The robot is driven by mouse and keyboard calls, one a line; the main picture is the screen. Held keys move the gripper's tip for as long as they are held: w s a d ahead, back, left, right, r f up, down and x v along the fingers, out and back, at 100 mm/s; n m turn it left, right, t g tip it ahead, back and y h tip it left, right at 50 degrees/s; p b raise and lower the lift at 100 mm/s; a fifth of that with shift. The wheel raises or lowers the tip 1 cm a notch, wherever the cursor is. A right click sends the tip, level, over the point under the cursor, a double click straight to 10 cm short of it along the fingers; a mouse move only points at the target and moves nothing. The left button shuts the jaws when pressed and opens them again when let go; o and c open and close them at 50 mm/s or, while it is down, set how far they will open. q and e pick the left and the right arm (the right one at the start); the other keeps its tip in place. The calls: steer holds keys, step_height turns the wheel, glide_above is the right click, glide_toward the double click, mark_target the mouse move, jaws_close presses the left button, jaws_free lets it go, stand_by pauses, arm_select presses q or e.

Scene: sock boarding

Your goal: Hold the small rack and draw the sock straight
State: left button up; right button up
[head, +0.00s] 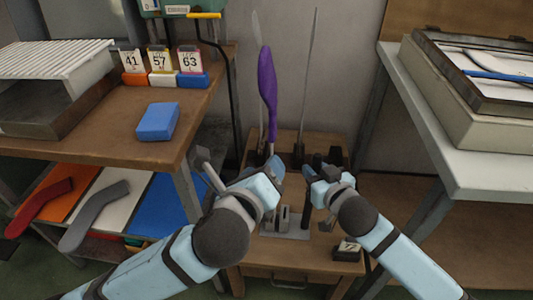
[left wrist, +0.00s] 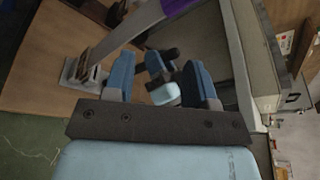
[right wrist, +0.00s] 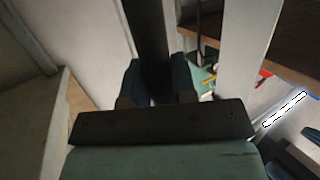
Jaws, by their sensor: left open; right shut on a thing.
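A purple sock (head: 267,85) is on a thin upright board at the small wooden rack (head: 285,245). Its edge also shows in the left wrist view (left wrist: 178,5), above the pale board (left wrist: 125,30) that ends in a metal clamp (left wrist: 80,70). A second, bare board (head: 309,70) stands to its right. My left gripper (head: 275,172) is open near the foot of the sock's board; its fingers are apart in the left wrist view (left wrist: 158,88). My right gripper (head: 315,178) is shut on a dark upright bar (right wrist: 150,35), which appears to be part of the rack.
A wooden bench (head: 100,140) at left bears a blue block (head: 157,121) and numbered cards (head: 160,62). Grey and red sock-shaped pieces (head: 95,215) lie on the coloured lower shelf. A pale table (head: 420,105) with a shallow box (head: 470,115) stands at right.

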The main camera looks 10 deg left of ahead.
mark_target(271, 130)
arm_select(q)
step_height(271, 130, up, 4)
steer(key=m+t+y, duration=0.2)
steer(key=m+y, duration=0.1)
steer(key=m, duration=0.3)
steer(key=shift+w+d+f, duration=0.1)
steer(key=shift+w, duration=1.4)
steer(key=shift+w+d+f, duration=0.15)
steer(key=shift+w, duration=1.35)
steer(key=shift+w+d+f, duration=0.1)
steer(key=shift+w, duration=1.4)
steer(key=c, duration=0.9)
steer(key=shift+o, duration=0.2)
steer(key=shift+f, duration=0.15)
